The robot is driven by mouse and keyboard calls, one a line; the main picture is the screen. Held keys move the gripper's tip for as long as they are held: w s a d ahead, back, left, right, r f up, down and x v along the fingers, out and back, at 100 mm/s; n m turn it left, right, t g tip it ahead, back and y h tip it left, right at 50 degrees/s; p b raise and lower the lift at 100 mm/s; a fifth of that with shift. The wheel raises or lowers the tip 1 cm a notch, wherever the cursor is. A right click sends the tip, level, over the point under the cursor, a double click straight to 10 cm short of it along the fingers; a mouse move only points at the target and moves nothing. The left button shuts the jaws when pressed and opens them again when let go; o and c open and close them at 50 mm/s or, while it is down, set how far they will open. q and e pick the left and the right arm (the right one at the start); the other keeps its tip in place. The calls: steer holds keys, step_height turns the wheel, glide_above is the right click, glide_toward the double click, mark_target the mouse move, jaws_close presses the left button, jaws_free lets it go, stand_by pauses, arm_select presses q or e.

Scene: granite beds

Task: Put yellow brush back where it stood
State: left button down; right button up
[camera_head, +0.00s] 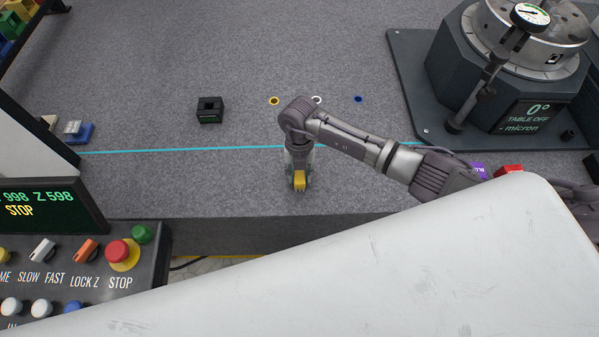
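The yellow brush (299,182) shows as a small yellow block at the fingertips of my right gripper (298,174). The gripper points down over the front part of the grey granite bed (340,60), on the near side of the cyan line. Its fingers look shut on the brush. Whether the brush touches the granite is hard to tell. A yellow ring mark (274,100), a white ring mark (318,100), partly behind my arm, and a blue ring mark (358,99) lie in a row beyond the line. My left gripper is not in view.
A black block with a square hole (209,110) stands left of the rings. A round dial table (510,75) fills the back right. Purple (479,170) and red (508,169) items sit near my forearm. A control panel (80,265) is at left front.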

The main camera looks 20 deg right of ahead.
steer(key=shift+o, duration=1.2)
steer(key=shift+r, duration=0.2)
step_height(320, 180, up, 12)
steer(key=w+b, duration=0.1)
steer(key=shift+w+d, duration=0.25)
steer(key=shift+w, duration=0.1)
steer(key=shift+f, duration=0.1)
